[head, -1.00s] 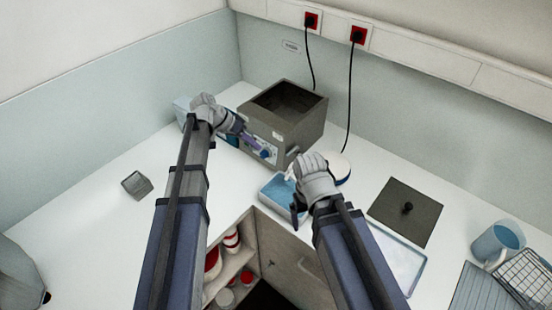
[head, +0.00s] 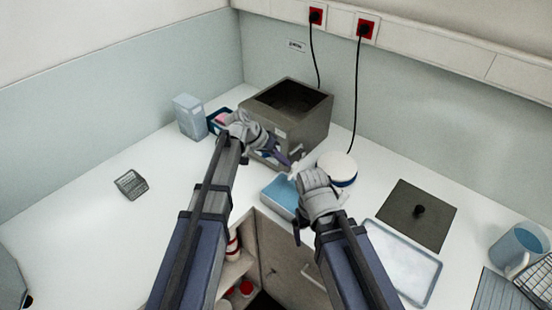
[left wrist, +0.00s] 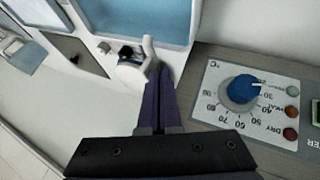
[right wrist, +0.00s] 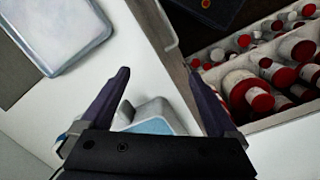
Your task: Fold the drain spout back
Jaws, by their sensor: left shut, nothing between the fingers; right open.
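The grey steel tank (head: 309,122) stands at the back of the counter, with a grey fitting (head: 297,150) low on its front right. In the left wrist view its control panel (left wrist: 222,112) carries a blue knob. My left gripper (head: 288,164) is shut and empty in front of the panel. A white curved piece (left wrist: 136,69) lies at its fingertips in the left wrist view. I cannot tell whether this is the drain spout or whether they touch. My right gripper (right wrist: 160,80) is open and empty, over the counter edge beside the blue tray (head: 277,194).
A white round tub (head: 338,170) stands right of the tank. A dark lid (head: 405,203), a pale tray (head: 405,262) and a blue mug (head: 518,248) lie further right. An open cupboard holds red-capped bottles (right wrist: 250,92). The left counter is mostly clear around a small grey object (head: 130,184).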

